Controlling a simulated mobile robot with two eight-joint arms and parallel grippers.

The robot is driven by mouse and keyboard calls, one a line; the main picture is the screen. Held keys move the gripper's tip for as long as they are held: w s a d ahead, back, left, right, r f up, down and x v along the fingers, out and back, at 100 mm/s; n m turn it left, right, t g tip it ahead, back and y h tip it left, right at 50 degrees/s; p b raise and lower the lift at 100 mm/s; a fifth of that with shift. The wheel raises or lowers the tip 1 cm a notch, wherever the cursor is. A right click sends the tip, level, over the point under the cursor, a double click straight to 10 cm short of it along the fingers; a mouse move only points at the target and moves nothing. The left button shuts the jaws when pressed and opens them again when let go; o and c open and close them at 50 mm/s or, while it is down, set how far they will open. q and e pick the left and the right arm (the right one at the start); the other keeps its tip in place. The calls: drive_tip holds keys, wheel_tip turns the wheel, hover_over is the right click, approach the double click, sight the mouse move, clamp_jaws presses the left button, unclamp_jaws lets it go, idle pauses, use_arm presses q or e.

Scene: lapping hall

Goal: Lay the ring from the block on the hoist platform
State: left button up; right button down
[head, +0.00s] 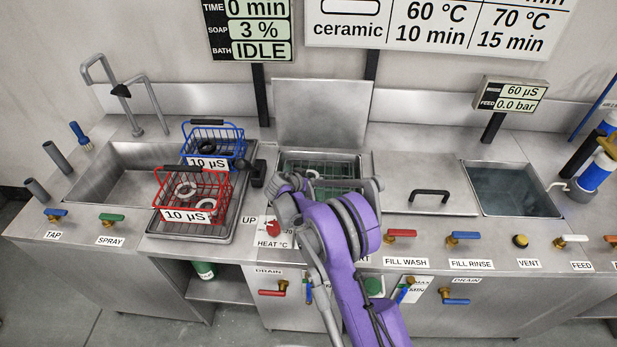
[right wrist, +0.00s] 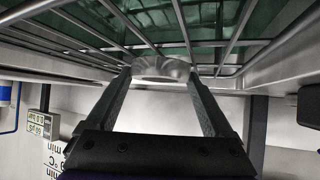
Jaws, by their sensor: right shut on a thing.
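My right gripper (right wrist: 163,80) is shut on a pale grey ring (right wrist: 162,68), with one finger on each side of it. The hoist platform (right wrist: 225,42), a wire grid above green liquid, is close to the ring in the right wrist view. I cannot tell whether ring and wires touch. In the head view my purple right arm reaches over the front of the open wash tank, where the platform (head: 340,170) shows partly behind it. The ring (head: 312,173) shows small there beside the arm. I cannot make out the block. My left gripper is not in view.
A raised lid (head: 322,112) stands behind the tank. A closed lid with a black handle (head: 430,193) and a rinse tank (head: 510,190) are to the right.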

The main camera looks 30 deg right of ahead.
drive_tip(key=shift+f, duration=0.1)
unclamp_jaws()
